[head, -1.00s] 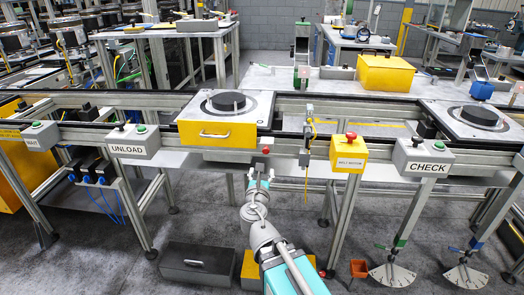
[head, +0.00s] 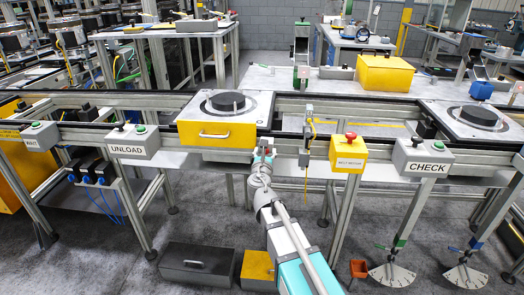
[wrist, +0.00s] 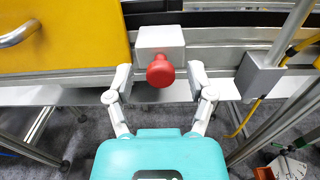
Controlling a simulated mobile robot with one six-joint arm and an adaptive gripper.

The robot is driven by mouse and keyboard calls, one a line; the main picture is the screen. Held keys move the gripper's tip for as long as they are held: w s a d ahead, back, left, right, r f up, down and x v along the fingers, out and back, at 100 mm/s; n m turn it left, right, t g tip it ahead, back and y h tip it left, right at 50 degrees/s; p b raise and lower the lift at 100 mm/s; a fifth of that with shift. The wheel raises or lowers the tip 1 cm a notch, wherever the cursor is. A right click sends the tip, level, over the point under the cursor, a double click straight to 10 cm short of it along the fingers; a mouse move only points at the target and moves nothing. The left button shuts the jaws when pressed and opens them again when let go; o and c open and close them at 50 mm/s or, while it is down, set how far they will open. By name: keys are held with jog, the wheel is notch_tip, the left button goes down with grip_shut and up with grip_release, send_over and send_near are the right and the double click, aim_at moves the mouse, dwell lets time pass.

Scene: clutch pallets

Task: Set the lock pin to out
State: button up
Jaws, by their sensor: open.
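The lock pin shows in the wrist view as a red round knob (wrist: 160,74) on a small light grey block (wrist: 161,40) on the side of the conveyor rail. My gripper (wrist: 160,85) is open, with one finger on each side of the red knob and a gap on both sides. Whether the pin is in or out cannot be told.
A yellow box with a handle (head: 217,135) is left of the knob. A grey sensor bracket (wrist: 258,75) with a yellow cable stands close on the right. The yellow button box (head: 348,153) is farther right. A dark grey case (head: 198,264) lies on the floor.

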jog(key=shift+w, duration=0.65)
grip_shut()
